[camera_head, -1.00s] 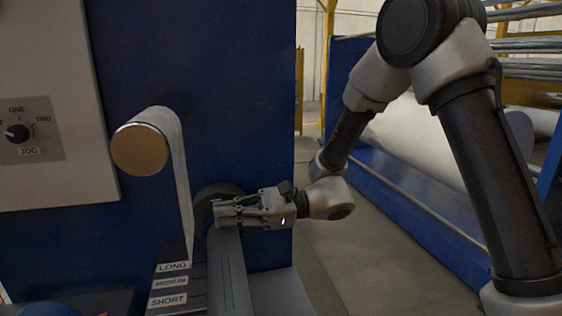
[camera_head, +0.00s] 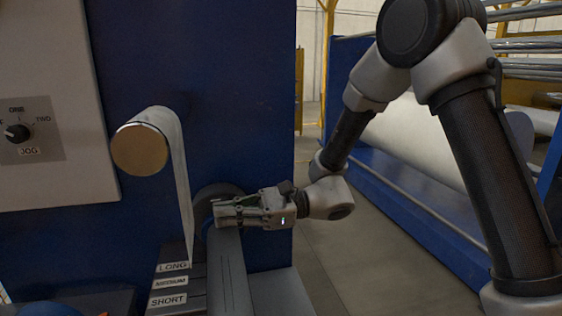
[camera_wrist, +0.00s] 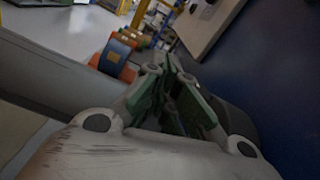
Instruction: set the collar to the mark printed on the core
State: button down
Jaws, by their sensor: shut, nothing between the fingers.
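My gripper (camera_head: 220,212) reaches in from the right, roughly level, with its fingers shut and empty. In the wrist view its green-padded fingers (camera_wrist: 165,75) come together ahead of the camera. In the head view it covers part of a dark round end (camera_head: 220,188) against the blue machine wall. A grey band (camera_head: 232,275) runs down below the fingers. I cannot tell whether the fingers touch either. No collar or printed mark on a core can be made out clearly; the gripper hides part of that area.
A roller with a tan end face (camera_head: 140,150) juts out at upper left, with a pale film strip (camera_head: 182,190) hanging down. Plates labelled LONG (camera_head: 173,267) and SHORT (camera_head: 168,300) lie below. A knob panel (camera_head: 35,130) is at far left.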

jog(key=shift+w, duration=0.1)
jog(key=shift+w+a, duration=0.1)
jog(key=shift+w, duration=0.2)
jog(key=shift+s, duration=0.2)
jog(key=shift+s+d, duration=0.3)
jog(key=shift+s, duration=0.25)
jog(key=v, duration=0.8)
jog(key=shift+d, duration=0.4)
jog(key=shift+w, duration=0.15)
